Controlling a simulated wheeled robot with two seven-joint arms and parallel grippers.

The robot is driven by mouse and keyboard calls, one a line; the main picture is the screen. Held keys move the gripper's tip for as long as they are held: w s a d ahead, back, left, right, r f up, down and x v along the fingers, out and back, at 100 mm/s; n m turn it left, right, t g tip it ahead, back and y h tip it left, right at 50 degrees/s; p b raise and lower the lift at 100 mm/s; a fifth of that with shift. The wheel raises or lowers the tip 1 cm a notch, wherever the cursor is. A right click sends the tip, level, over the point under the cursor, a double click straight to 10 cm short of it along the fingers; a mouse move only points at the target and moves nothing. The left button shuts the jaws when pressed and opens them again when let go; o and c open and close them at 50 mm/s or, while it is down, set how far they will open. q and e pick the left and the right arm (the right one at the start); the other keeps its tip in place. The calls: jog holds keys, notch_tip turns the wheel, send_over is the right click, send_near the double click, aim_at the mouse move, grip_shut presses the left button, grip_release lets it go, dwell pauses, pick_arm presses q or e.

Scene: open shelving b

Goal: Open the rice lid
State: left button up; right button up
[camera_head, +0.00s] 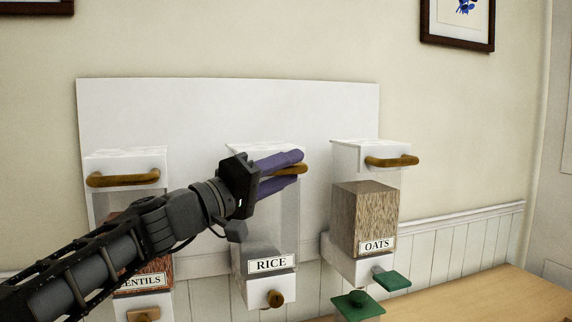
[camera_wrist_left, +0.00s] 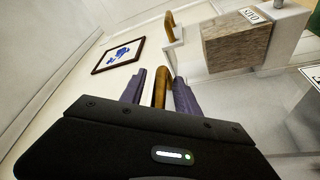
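The rice dispenser (camera_head: 272,250) hangs in the middle of the white board, with a RICE label, a clear body and a small brown knob (camera_head: 275,298) low down. Its white lid (camera_head: 262,147) looks closed, with a curved brown handle (camera_head: 297,169) on the front. My left gripper (camera_head: 290,170) is at this handle, its purple fingers above and below it. In the left wrist view the handle (camera_wrist_left: 161,84) lies between the two fingers (camera_wrist_left: 158,92), with narrow gaps showing beside it. The arm hides part of the lid and body. My right gripper is in neither view.
The lentils dispenser (camera_head: 126,158) is at left, partly behind my left arm. The oats dispenser (camera_head: 365,220) is close at right, its lid handle (camera_head: 392,161) sticking out. Green pieces (camera_head: 358,305) and a wooden surface (camera_head: 490,298) are at lower right.

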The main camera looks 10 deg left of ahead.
pick_arm(q)
jog(key=shift+c, duration=0.4)
grip_shut()
dwell(1.0)
